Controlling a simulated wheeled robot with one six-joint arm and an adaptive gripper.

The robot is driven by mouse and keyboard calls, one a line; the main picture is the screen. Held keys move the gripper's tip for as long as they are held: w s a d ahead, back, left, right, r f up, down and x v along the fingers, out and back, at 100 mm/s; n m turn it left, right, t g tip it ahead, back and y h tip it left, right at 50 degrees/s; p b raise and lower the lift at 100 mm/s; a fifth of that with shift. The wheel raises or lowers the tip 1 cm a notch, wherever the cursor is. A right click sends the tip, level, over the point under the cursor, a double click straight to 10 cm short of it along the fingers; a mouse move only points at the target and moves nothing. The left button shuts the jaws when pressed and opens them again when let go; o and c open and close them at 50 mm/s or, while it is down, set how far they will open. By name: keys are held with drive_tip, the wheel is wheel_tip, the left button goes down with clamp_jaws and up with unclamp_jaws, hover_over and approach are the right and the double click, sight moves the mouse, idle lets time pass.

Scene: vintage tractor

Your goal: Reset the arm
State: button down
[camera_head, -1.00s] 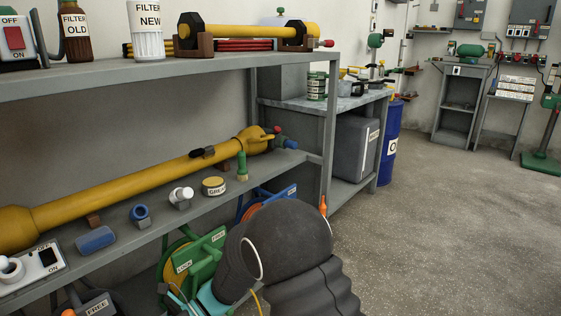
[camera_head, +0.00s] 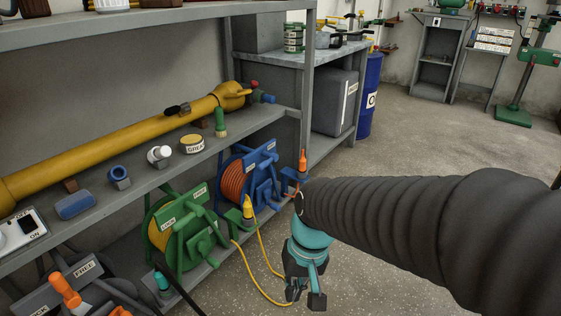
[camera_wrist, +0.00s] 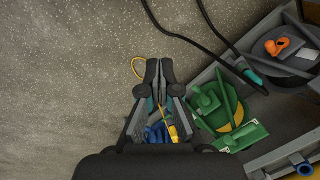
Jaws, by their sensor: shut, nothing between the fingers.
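My gripper (camera_head: 305,297) hangs at the end of my dark, ribbed arm, pointing down over the floor to the right of the lower shelf. In the wrist view my gripper (camera_wrist: 159,66) has its dark fingers together, with nothing held between them. A yellow cable (camera_head: 262,266) runs across the floor close by the fingers; whether it touches them I cannot tell. The green cable reel (camera_head: 183,232) and the blue cable reel (camera_head: 247,180) stand on the low shelf to the left of my gripper. The green reel also shows in the wrist view (camera_wrist: 232,125).
A grey shelf rack fills the left, with a long yellow shaft (camera_head: 120,145) on its middle shelf. A grease tin (camera_head: 192,144) and small parts lie at its edge. A blue drum (camera_head: 371,95) stands farther back. Floor (camera_head: 420,150) is open to the right.

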drive_tip(key=s+d+r+m+t+h, duration=0.1)
drive_tip(key=s+d+r+t, duration=0.1)
drive_tip(key=d+r, duration=0.3)
drive_tip(key=s+d+r+t+h, duration=0.1)
drive_tip(key=d+r+t, duration=0.3)
drive_tip(key=d, duration=0.4)
drive_tip(key=shift+s+d+r+m, duration=0.15)
drive_tip(key=shift+s+r+m, duration=0.25)
drive_tip(key=shift+s, duration=0.25)
